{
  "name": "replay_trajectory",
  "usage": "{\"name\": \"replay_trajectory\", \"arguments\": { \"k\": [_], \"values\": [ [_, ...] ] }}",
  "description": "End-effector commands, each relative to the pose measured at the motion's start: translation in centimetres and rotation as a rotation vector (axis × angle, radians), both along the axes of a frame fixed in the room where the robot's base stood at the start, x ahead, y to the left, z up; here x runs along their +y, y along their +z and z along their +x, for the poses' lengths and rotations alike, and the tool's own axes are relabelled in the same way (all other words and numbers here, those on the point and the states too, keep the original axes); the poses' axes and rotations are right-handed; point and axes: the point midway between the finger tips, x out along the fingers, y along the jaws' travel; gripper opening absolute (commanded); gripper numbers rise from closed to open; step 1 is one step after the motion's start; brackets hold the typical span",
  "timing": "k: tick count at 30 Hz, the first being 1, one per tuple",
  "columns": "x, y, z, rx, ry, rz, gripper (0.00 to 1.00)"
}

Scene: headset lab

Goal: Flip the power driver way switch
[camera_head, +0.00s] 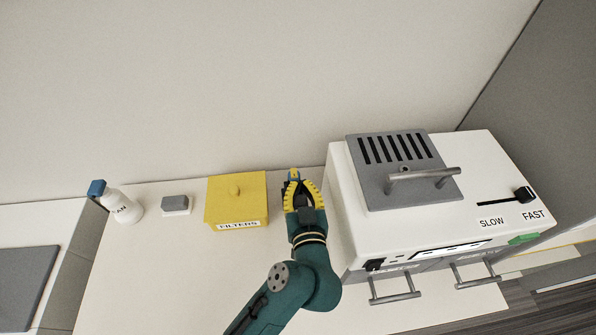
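The white machine (370,215) stands on the bench at the right. A small black switch (374,264) sits at the left end of its front face; its position is too small to read. A black slider knob (524,194) on the top is at the end marked FAST, with SLOW at the left. A green part (523,239) is at the front right edge. I cannot tell from labels which control is the power switch. My gripper (294,174) has yellow fingers that meet at the tips, with nothing visible held. It is left of the machine, apart from the switch.
A yellow FILTERS box (236,198) is close to my gripper's left. A small grey block (175,204) and a white bottle with a blue cap (121,207) stand farther left. Handles (395,297) stick out below the machine's front. A grey vented lid (380,182) with a handle is on top.

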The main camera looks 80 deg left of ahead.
Motion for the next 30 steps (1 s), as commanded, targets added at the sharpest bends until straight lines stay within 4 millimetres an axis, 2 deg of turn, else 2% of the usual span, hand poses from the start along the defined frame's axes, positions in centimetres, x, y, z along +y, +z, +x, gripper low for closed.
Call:
{"name": "replay_trajectory", "arguments": {
  "k": [3,9,30],
  "values": [
    [-2.4,0.2,-0.1,0.0,-0.005,0.001,0.0],
    [-4.0,0.5,-0.3,-0.001,-0.001,0.001,0.0],
    [-3.9,0.5,-0.4,-0.001,0.001,0.001,0.0]
  ]
}}
